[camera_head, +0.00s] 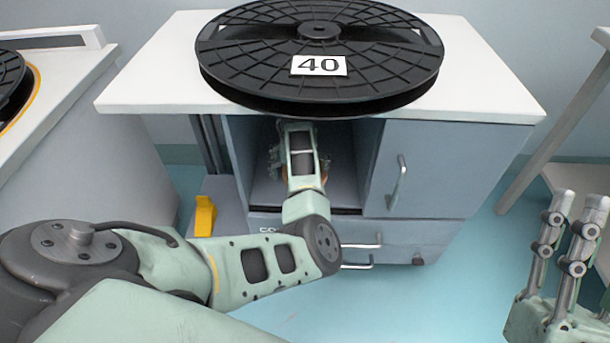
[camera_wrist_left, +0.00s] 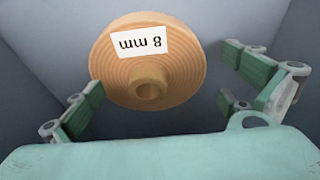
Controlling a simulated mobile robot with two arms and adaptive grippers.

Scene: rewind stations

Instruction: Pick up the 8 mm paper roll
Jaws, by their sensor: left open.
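The 8 mm paper roll (camera_wrist_left: 115,68) is a tan, ringed disc with a hub and a white "8 mm" label, upside down in the left wrist view. My left gripper (camera_wrist_left: 165,100) is open, its fingers apart on the left and right of the roll. I see no finger clearly touching it. In the head view my left arm reaches into the cabinet's open compartment, and its wrist hides most of the gripper and roll.
A large black reel (camera_head: 260,75) labelled 40 lies on the white cabinet top (camera_head: 150,85), above the compartment (camera_head: 345,190). A handled door (camera_head: 420,165) is right of the opening, with drawers below. A yellow object (camera_head: 205,216) stands left. Blue floor is clear at front right.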

